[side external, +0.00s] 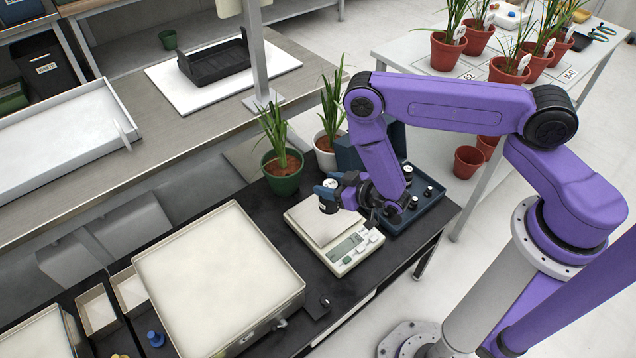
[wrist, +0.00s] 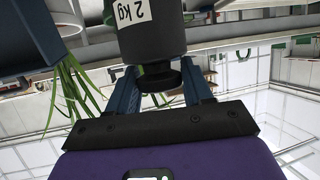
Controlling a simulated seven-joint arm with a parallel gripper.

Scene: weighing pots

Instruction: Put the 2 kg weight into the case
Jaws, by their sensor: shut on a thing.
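My gripper (wrist: 160,92) is shut on the 2 kg weight (wrist: 152,38), a dark cylinder with a white "2 kg" label; the jaws hold it by its narrow knob in the wrist view. In the side external view my gripper (side external: 336,190) is over the scale's plate, and the weight (side external: 328,206) shows just below the jaws. Whether it touches the plate is hard to tell. The case (side external: 432,201) is a dark blue open box right of the scale, with several weights in it and its lid raised behind. My arm hides part of it.
The scale (side external: 352,252) stands on the black bench. A green pot (side external: 284,180) and a white pot (side external: 325,158) with plants stand close behind it. A large cream tray (side external: 215,275) lies to the left. A metal post (side external: 257,60) rises behind the pots.

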